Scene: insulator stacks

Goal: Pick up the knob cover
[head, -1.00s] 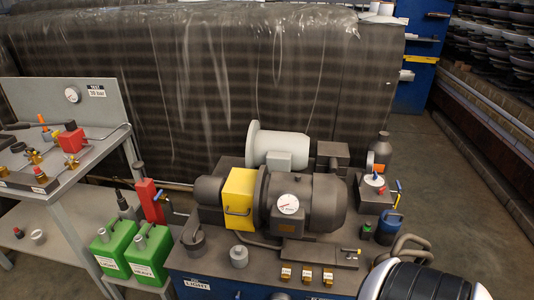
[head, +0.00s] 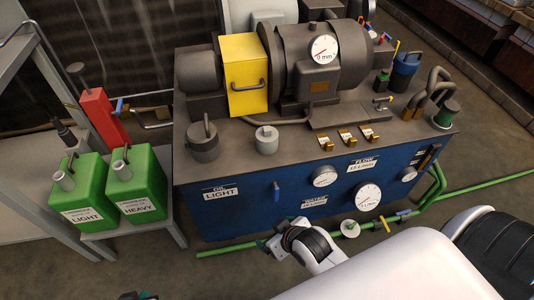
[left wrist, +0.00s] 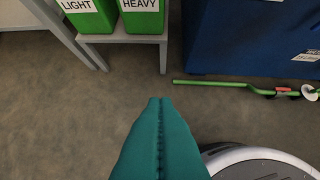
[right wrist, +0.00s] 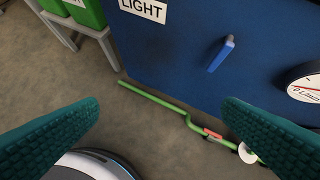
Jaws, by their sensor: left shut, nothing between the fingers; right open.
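I cannot tell for sure which part is the knob cover. A dark grey round cap with a handle (head: 203,142) and a smaller light grey cap with a knob (head: 266,139) stand on the front left of the machine's top. My left gripper (head: 138,296) shows at the bottom edge of the head view; in the left wrist view its teal fingers (left wrist: 158,100) are shut together over bare floor. My right gripper (head: 268,243) is low before the blue cabinet; in the right wrist view its teal fingers (right wrist: 160,115) are wide apart and empty. Both grippers are clear of the caps.
The blue cabinet (head: 240,218) carries gauges and a blue lever (head: 277,192). A green pipe (head: 225,249) with a white disc (head: 350,228) runs along the floor before it. Green cans (head: 137,185) stand on a low shelf at the left. A motor with a yellow guard (head: 246,75) sits behind the caps.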

